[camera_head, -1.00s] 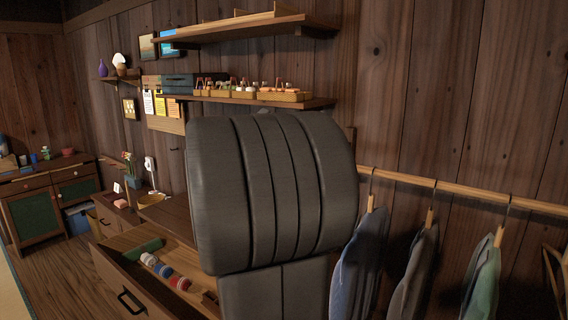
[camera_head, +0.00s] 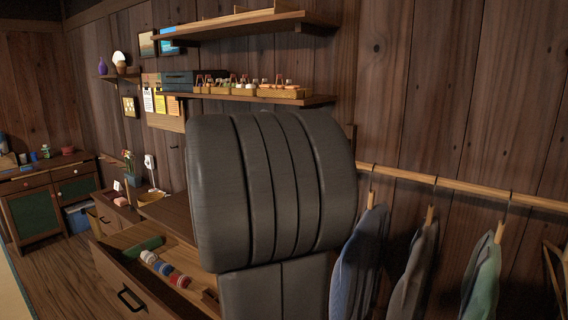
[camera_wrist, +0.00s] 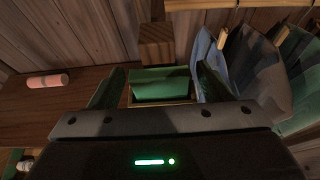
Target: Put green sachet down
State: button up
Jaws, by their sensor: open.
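In the wrist view a green sachet (camera_wrist: 160,84) lies between the two spread fingers of my gripper (camera_wrist: 160,86). Space shows on both sides of it, so the fingers do not appear to press on it. It seems to rest in or on a small wooden holder with a light rim, against a wooden block at the wall; its underside is hidden. My gripper is open. In the head view my own dark arm hides the gripper and this sachet.
A pink cylinder (camera_wrist: 47,81) lies on the wooden top at left. Hanging clothes (camera_wrist: 255,65) are close on the right. In the head view an open drawer (camera_head: 128,290) holds a green item (camera_head: 143,247) and several small rolls. Shelves (camera_head: 260,97) with baskets are above.

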jog(key=shift+r, duration=0.3)
jog(key=shift+r+p, duration=0.5)
jog(key=shift+r, duration=0.05)
jog(key=b+v, duration=0.1)
jog(key=v, duration=1.1)
jog(key=shift+f, duration=0.3)
jog(key=x, duration=1.2)
jog(key=shift+f, duration=0.7)
jog(key=shift+r, duration=0.5)
jog(key=shift+f, duration=0.15)
